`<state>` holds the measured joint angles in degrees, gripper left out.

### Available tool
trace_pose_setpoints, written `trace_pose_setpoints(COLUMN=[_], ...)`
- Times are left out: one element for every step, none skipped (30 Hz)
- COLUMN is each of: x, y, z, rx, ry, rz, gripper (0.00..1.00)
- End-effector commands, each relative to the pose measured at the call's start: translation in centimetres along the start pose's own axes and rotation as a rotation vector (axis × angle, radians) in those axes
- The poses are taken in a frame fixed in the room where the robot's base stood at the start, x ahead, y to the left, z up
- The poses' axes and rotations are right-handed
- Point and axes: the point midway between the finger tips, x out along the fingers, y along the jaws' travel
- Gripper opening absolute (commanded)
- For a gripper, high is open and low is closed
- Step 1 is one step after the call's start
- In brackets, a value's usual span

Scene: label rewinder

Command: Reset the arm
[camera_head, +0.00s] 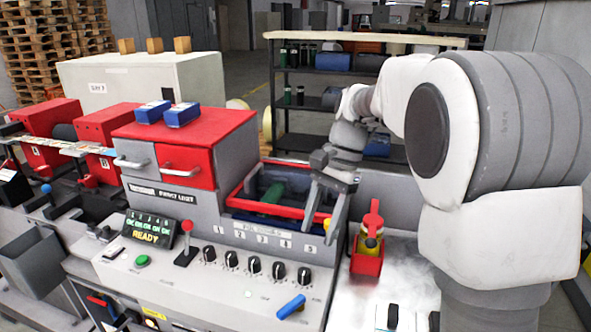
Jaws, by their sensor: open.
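My gripper (319,222) points down over the right end of the machine's red-rimmed bin (235,199). Its two grey fingers are apart and I see nothing between them. My white and grey arm fills the right side of the picture and reaches back and left to the gripper. The fingers overlap the bin's right edge in this view; I cannot tell whether they touch it.
A red holder (366,264) with a red and yellow bottle stands right of the gripper. The control panel has several black knobs (254,264), a red-topped lever (187,243) and a blue handle (291,307). A red drawer cabinet (185,165) stands left. Dark shelves (300,140) stand behind.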

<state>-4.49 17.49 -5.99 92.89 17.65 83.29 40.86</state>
Motion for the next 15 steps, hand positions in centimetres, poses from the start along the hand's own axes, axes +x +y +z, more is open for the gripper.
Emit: trace_pose_setpoints(x=[-0.5, -0.7, -1.0, -1.2, -1.4, -1.6, -1.7, -1.8, -2.0, -2.1, -2.1, -2.1, -2.1, -2.2, -2.2], y=[0.7, 1.1, 1.8, 2.3, 2.8, 3.5, 4.0, 4.5, 5.1, 5.6, 6.1, 6.8, 7.3, 7.8, 8.4], z=[0.6, 0.9, 1.3, 1.6, 1.9, 2.3, 2.6, 2.9, 3.3, 3.6, 3.9, 4.3, 4.6, 4.8, 5.2], rx=[-0.027, -0.046, -0.073, -0.095, -0.116, -0.144, -0.166, -0.188, -0.216, -0.239, -0.261, -0.290, -0.312, -0.334, -0.363], ry=[0.024, 0.039, 0.061, 0.079, 0.097, 0.121, 0.139, 0.157, 0.182, 0.201, 0.220, 0.244, 0.264, 0.284, 0.311], rz=[-0.015, -0.023, -0.032, -0.039, -0.047, -0.055, -0.060, -0.066, -0.073, -0.077, -0.080, -0.085, -0.088, -0.091, -0.094], gripper=[0.55, 0.55, 0.55, 0.55, 0.55, 0.55, 0.55, 0.55, 0.55, 0.55, 0.55, 0.55, 0.55, 0.55, 0.55])
